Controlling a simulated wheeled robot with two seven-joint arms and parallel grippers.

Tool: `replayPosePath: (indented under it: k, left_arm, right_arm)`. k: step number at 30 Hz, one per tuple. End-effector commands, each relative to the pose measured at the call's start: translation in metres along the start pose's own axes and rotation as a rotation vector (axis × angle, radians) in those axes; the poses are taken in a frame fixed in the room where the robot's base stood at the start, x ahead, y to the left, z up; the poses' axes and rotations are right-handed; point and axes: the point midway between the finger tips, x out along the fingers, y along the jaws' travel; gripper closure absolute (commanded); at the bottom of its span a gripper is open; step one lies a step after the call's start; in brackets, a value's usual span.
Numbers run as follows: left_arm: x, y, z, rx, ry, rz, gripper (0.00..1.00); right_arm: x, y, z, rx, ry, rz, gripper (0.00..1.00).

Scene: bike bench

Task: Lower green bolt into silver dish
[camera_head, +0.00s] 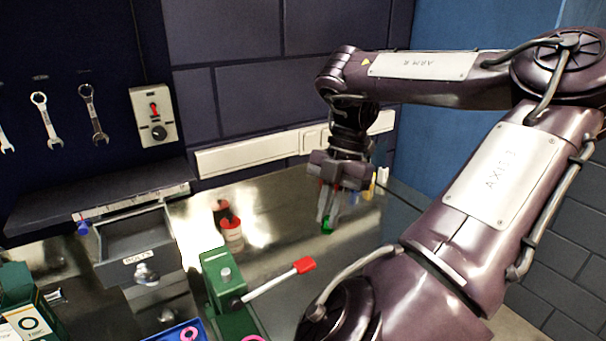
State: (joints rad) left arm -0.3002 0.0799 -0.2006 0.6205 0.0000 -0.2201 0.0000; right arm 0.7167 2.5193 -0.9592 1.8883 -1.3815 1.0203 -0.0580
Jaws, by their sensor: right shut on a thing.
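My right gripper (328,208) reaches down over the back right of the metal bench. It is shut on a small green bolt (325,223), which shows at the fingertips. I cannot tell whether the bolt touches the bench or hangs just above it. I cannot make out a silver dish for certain; my right arm covers much of the bench's right side. My left gripper is not in view.
A green clamp (220,279) with a red-tipped lever stands front centre. A red-and-white bottle (232,236) stands behind it. A drawer unit marked BOLTS (138,258), a blue tray (198,327) and a green box (22,290) are left. Bare bench lies between bottle and gripper.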

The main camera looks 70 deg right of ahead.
Motion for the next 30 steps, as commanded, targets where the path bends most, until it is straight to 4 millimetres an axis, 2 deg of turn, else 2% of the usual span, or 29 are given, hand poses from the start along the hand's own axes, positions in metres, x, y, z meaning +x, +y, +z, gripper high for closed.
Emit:
replayPosePath:
  k: [4,20,30]
  left_arm:
    - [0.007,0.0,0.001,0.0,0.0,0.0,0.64]
    - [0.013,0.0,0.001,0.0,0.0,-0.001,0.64]
    - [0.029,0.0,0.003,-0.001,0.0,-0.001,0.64]
  right_arm:
    - [0.012,-0.02,0.022,0.003,0.0,0.002,1.0]
    - [0.051,-0.085,0.095,0.002,0.001,0.001,1.0]
    - [0.076,-0.122,0.137,0.003,0.0,0.0,1.0]
